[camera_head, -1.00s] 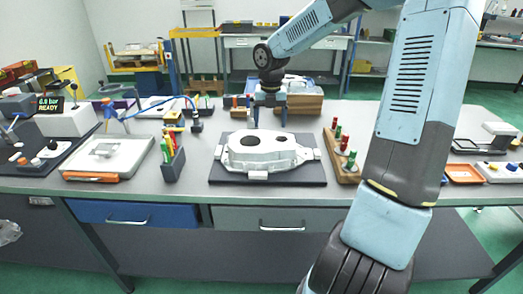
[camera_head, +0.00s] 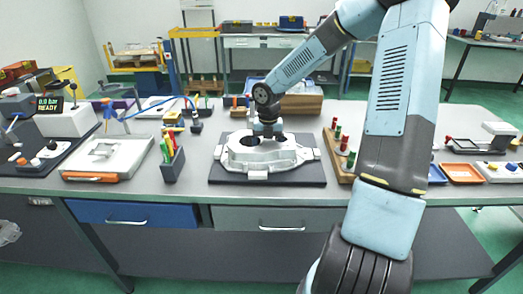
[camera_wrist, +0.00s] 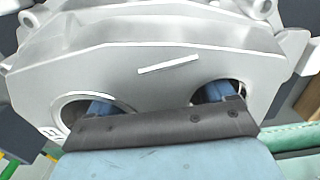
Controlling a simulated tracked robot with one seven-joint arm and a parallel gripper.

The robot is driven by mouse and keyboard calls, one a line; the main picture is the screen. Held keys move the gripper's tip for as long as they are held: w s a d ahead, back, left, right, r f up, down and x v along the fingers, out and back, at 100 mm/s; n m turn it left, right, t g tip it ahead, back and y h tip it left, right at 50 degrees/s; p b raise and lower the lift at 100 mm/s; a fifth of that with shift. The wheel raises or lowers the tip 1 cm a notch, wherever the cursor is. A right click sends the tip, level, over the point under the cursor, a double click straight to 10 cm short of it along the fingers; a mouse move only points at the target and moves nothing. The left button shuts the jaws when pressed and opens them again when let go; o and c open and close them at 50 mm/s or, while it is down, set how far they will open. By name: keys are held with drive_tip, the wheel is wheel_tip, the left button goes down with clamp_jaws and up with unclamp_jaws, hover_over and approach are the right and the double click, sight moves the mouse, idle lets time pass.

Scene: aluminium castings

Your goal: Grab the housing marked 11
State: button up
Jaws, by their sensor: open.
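The housing (camera_head: 262,156) is a pale silver aluminium casting with round openings in its top. It lies flat on a dark mat (camera_head: 305,177) in the middle of the bench. The wrist view shows the housing (camera_wrist: 150,70) close up, with a short raised bar on its face. A mark at its lower left edge is partly cut off, and I cannot read it surely. My gripper (camera_head: 268,136) is open and down at the top of the housing. In the wrist view the blue fingers of my gripper (camera_wrist: 160,100) reach into two separate round openings; their tips are hidden.
A wooden rack (camera_head: 343,158) with red and green pieces stands close to the right of the mat. A dark holder with pens (camera_head: 172,163) stands to the left. A wooden block (camera_head: 300,103) lies behind. Bare bench shows between the mat and its neighbours.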

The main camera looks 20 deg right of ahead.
drive_tip(key=shift+c, duration=0.4)
clamp_jaws()
idle(0.4)
